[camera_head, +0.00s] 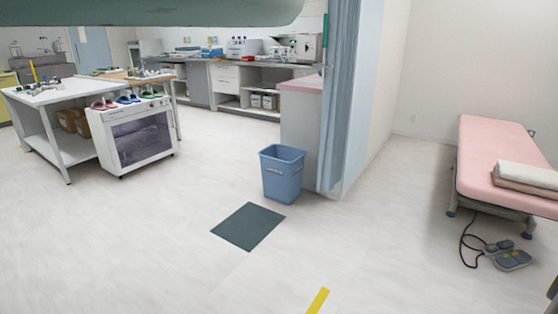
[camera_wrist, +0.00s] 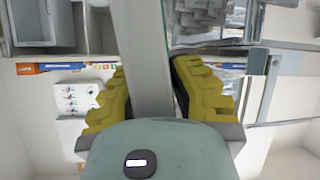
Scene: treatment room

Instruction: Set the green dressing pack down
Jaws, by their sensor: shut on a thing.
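In the wrist view my gripper (camera_wrist: 150,80) has its two yellow fingers closed on either side of a long, pale grey-green thing, which I take to be the green dressing pack (camera_wrist: 147,55). It runs from between the fingers to the top edge. Its lower end is hidden behind my teal gripper body. Its full shape and label cannot be made out. Neither my gripper nor the pack shows in the head view.
A white table (camera_head: 55,93), a white cabinet with slippers on top (camera_head: 140,140), and a blue bin (camera_head: 283,175) stand on the floor. A dark mat (camera_head: 248,226) lies near the bin. A pink bed (camera_head: 500,160) is right, with a foot pedal (camera_head: 512,260) below. Middle floor is open.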

